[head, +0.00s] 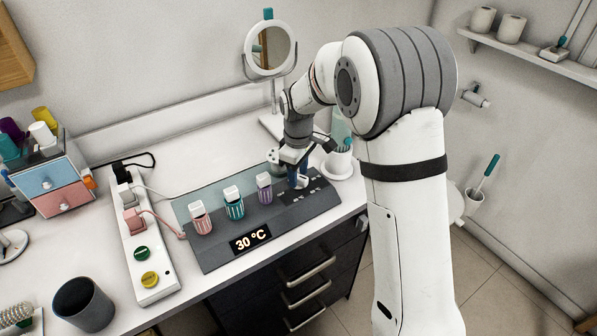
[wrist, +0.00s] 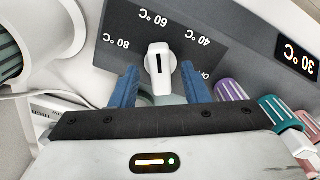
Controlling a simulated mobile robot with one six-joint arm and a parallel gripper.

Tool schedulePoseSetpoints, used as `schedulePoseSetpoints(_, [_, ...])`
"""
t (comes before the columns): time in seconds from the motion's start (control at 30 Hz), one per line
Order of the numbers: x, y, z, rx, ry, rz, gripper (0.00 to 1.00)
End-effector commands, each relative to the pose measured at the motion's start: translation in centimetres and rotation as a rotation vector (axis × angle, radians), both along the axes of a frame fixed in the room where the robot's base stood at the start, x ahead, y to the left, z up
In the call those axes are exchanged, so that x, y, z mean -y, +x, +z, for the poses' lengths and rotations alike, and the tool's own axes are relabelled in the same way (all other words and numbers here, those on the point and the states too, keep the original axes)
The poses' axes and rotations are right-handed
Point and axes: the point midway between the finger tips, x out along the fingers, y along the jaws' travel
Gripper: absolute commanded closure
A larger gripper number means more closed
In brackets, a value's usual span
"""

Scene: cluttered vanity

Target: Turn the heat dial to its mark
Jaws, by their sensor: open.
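The heat dial (wrist: 159,60) is a white knob with a black line, on a dark grey panel with 80, 60 and 40 °C labels, upside down in the wrist view. Its line points roughly toward the 60 °C label (wrist: 153,19). My gripper (wrist: 159,72) is open, with one blue finger on each side of the dial; I cannot tell whether they touch it. In the head view my gripper (head: 298,172) is low over the panel's right end, and the dial is mostly hidden. The display (head: 250,240) reads 30 °C. No separate mark is clear.
Pink (head: 201,219), teal (head: 234,205) and purple (head: 264,188) striped holders stand left of my gripper on the panel. A white cup (head: 339,162) is close on its right, and a round mirror (head: 270,48) stands behind. A power strip (head: 139,225) lies left.

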Motion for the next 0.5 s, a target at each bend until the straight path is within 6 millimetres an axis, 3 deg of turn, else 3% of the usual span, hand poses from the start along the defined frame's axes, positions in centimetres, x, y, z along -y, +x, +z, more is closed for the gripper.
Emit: schedulePoseSetpoints(0.5, [0.0,0.1,7.2,0.004,0.001,0.000,0.58])
